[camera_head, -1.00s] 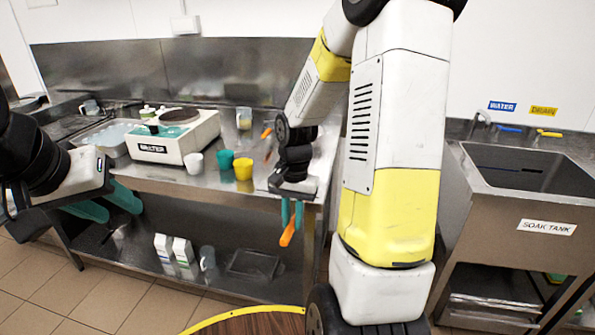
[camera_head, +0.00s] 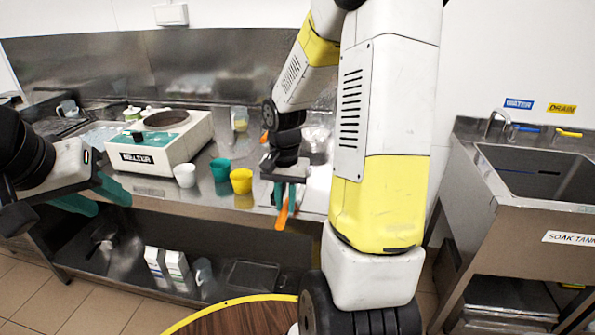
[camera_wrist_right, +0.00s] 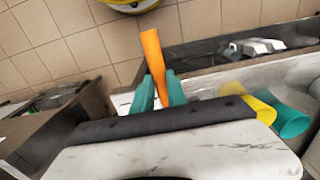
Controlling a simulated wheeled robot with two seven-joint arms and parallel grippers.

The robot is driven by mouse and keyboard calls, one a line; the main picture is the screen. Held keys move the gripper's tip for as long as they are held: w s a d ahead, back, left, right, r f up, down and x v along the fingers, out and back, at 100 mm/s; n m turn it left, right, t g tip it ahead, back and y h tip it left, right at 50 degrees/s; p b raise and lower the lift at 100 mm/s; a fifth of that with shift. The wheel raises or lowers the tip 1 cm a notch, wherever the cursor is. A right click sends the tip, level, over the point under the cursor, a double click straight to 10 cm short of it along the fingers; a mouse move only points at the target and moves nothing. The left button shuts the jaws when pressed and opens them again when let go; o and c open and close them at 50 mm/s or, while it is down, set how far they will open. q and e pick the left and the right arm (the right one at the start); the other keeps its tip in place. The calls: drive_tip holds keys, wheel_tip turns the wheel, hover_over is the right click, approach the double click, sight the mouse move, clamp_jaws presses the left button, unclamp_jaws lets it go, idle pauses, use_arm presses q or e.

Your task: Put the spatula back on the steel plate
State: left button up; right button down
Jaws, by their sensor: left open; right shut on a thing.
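My right gripper (camera_head: 284,205) is shut on the orange spatula (camera_head: 281,219), at the front edge of the steel counter (camera_head: 150,186). In the right wrist view the orange handle (camera_wrist_right: 152,52) sticks out beyond the teal fingers; the spatula's other end is hidden. Another small orange piece (camera_head: 264,137) shows behind the right wrist, mostly hidden. I cannot pick out the steel plate clearly from the counter top. My left gripper (camera_head: 113,203) is open and empty, in front of the counter's left part.
A white hotplate unit (camera_head: 150,160) stands on the counter. White (camera_head: 185,175), teal (camera_head: 220,170) and yellow (camera_head: 241,181) cups stand left of my right gripper. A shelf with white cartons (camera_head: 165,265) is below. A soak tank sink (camera_head: 540,175) is at right.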

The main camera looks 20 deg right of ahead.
hover_over(320, 197)
drive_tip(key=shift+f, duration=0.75)
drive_tip(key=shift+d+f, duration=0.1)
drive_tip(key=shift+f, duration=1.65)
drive_tip(key=c, duration=1.8)
unclamp_jaws()
drive_tip(key=shift+f, duration=0.1)
drive_tip(key=o, duration=0.5)
